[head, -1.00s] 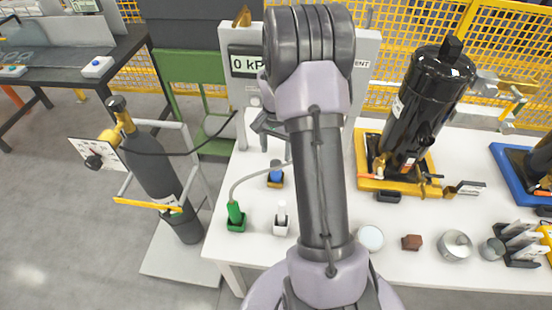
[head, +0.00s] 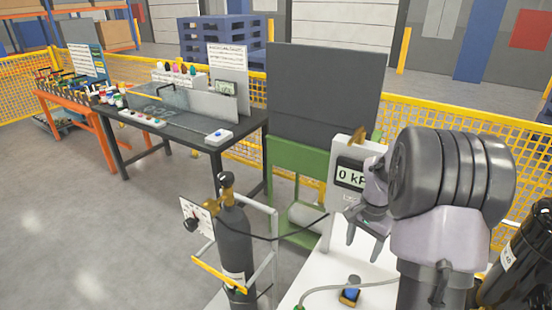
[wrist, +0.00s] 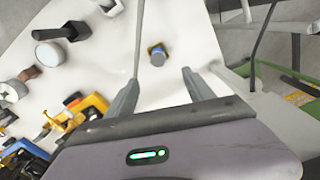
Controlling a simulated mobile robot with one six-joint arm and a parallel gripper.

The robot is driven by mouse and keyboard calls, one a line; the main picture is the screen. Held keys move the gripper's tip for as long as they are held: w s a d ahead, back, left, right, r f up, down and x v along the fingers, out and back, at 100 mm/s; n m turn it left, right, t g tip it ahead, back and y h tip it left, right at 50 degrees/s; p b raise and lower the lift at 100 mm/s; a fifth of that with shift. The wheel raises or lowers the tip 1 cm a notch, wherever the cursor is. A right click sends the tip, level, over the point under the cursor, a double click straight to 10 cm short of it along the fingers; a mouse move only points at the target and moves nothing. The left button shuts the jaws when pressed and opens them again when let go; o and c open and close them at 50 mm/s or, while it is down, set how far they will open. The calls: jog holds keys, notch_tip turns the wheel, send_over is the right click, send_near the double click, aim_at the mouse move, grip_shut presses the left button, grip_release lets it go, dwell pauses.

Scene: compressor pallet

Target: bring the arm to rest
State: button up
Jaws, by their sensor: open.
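My gripper (head: 364,247) is open and empty in the head view. Its fingers point down above the near-left part of the white table (head: 332,270), in front of the pressure display (head: 350,174) reading 0 kP. In the wrist view my gripper (wrist: 160,78) shows two parted fingers with nothing between them. My arm hides part of the table.
A dark gas cylinder (head: 235,245) stands on a trolley left of the table. A black cylindrical compressor (head: 515,262) is at the right edge. A dark workbench (head: 165,118) and an orange bench (head: 75,97) stand farther left. The grey floor (head: 110,235) at the left is open.

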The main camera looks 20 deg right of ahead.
jog(key=s+a+r+n+t, duration=0.1)
jog(key=s+a+r+n, duration=0.1)
jog(key=a+r, duration=0.55)
jog(key=s+a+r+n+t, duration=0.2)
jog(key=a+r, duration=0.4)
jog(key=a, duration=0.3)
jog(key=s+a+r+n+t+y, duration=0.1)
jog(key=s+a+n, duration=0.1)
jog(key=s+a, duration=0.4)
jog(key=s+a+r+n+t+y+b, duration=0.1)
jog(key=s+a+n, duration=0.1)
jog(key=s+a, duration=0.5)
jog(key=shift+s+r+n+t, duration=0.3)
jog(key=shift+s+n, duration=0.1)
jog(key=shift+o, duration=0.2)
jog(key=shift+a, duration=0.1)
